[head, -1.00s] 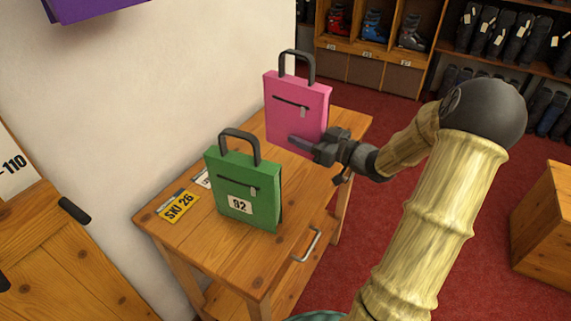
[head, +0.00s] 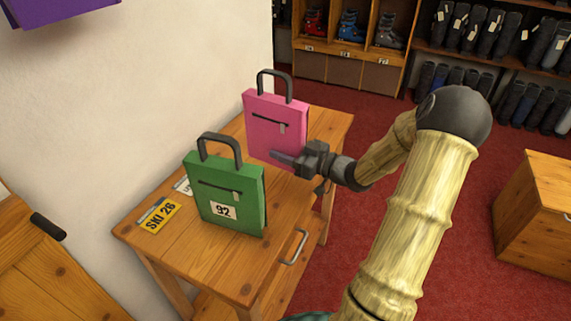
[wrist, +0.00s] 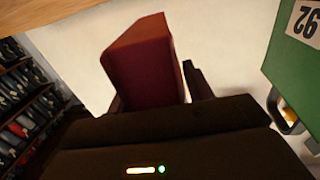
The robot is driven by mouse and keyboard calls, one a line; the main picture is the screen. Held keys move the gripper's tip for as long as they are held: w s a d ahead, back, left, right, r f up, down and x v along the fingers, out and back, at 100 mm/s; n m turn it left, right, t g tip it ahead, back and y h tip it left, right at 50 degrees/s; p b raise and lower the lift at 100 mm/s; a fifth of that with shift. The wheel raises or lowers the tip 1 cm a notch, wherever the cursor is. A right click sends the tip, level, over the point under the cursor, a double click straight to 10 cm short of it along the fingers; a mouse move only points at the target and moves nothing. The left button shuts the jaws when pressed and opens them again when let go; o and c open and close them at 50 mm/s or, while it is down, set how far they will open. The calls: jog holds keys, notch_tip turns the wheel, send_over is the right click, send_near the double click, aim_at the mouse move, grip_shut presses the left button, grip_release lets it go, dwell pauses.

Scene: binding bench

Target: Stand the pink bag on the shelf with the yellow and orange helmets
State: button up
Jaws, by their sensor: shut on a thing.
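The pink bag (head: 276,122) is upright at the far end of the wooden bench (head: 262,262), handle up, with a dark zip on its front. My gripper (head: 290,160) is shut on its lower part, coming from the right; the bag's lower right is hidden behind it. Whether its base touches the bench top is hard to tell. In the wrist view the bag (wrist: 148,62) appears dark red between the fingers. No yellow or orange helmets and no shelf holding them are in view.
A green bag (head: 236,180) numbered 92 stands in front of the pink one. A yellow SKI 26 plate (head: 160,216) lies to its left. A white wall borders the bench. Boot racks (head: 345,62) stand at the back; a wooden cabinet (head: 535,215) is right. Red carpet between is clear.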

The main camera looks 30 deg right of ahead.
jog(key=shift+f, duration=2.25)
jog(key=shift+f, duration=0.2)
jog(key=o, duration=1.4)
jog(key=shift+f+b, duration=0.1)
jog(key=shift+b, duration=0.3)
jog(key=v, duration=1.7)
jog(key=shift+s+d, duration=0.15)
jog(key=shift+s, duration=0.05)
jog(key=shift+c, duration=0.3)
